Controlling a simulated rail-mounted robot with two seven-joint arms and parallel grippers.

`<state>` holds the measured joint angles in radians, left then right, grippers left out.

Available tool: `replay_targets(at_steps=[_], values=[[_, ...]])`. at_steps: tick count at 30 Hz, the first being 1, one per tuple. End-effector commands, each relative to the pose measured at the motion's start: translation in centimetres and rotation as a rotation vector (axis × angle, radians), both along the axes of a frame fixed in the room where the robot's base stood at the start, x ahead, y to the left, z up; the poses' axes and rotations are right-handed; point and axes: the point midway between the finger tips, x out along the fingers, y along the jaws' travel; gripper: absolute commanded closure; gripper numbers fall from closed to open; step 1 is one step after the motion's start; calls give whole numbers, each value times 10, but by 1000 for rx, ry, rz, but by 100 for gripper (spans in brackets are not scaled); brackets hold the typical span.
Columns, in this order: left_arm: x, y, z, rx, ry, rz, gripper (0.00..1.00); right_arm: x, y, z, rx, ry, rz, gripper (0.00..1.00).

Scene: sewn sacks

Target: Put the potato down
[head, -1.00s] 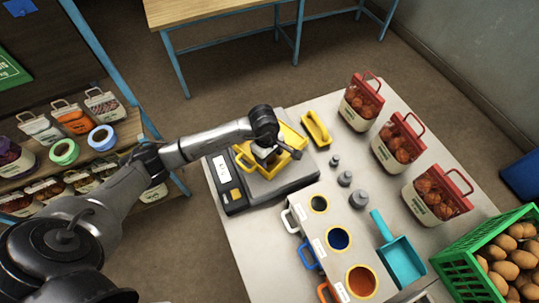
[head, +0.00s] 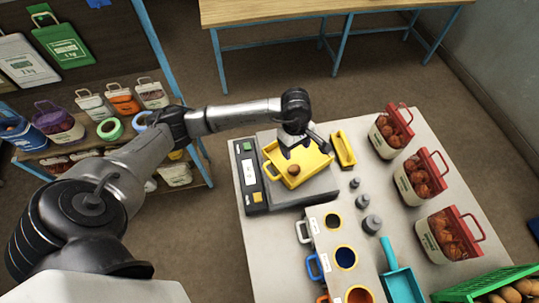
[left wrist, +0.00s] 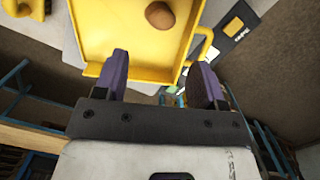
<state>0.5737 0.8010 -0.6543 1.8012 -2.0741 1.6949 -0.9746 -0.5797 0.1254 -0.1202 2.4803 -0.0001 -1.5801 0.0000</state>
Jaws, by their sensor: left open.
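The potato (head: 294,170) is small and brown and lies in the yellow tray (head: 318,164) on the scale (head: 252,184). It also shows in the left wrist view (left wrist: 159,15), on the tray floor beyond my fingertips and apart from them. My left gripper (head: 298,148) is over the far part of the tray in the head view. In the left wrist view its two purple fingers (left wrist: 160,75) stand wide apart with nothing between them. My right gripper is not in view.
Red-topped sacks (head: 421,174) line the right side. A green crate (head: 490,282) of potatoes is at bottom right.

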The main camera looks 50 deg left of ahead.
Motion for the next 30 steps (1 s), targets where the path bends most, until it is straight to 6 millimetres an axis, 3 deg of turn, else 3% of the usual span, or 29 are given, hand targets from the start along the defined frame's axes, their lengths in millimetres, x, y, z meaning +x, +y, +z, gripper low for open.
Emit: replay_targets(at_steps=[4, 7, 10, 13, 15, 18, 21, 24, 27, 30], values=[[-1, -5, 0, -22, -3, 0, 36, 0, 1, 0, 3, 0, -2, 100], [-5, -32, -5, -138, -19, 8, 36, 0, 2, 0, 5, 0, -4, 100], [-14, -83, -5, -379, -39, 51, 36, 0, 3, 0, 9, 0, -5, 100], [-27, -144, 12, -719, -37, 156, 36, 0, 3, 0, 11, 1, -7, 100], [-34, -178, 35, -975, -13, 269, 36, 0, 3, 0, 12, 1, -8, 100], [-40, -205, 72, -1321, 54, 478, 36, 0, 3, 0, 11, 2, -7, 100], [-39, -208, 106, -1640, 155, 739, 36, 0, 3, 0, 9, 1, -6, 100], [-34, -190, 127, -1918, 285, 1049, 36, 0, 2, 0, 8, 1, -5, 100], [-30, -159, 127, -2144, 434, 1408, 36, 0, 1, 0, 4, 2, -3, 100], [-34, -124, 107, -2299, 596, 1815, 36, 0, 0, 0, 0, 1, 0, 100]])
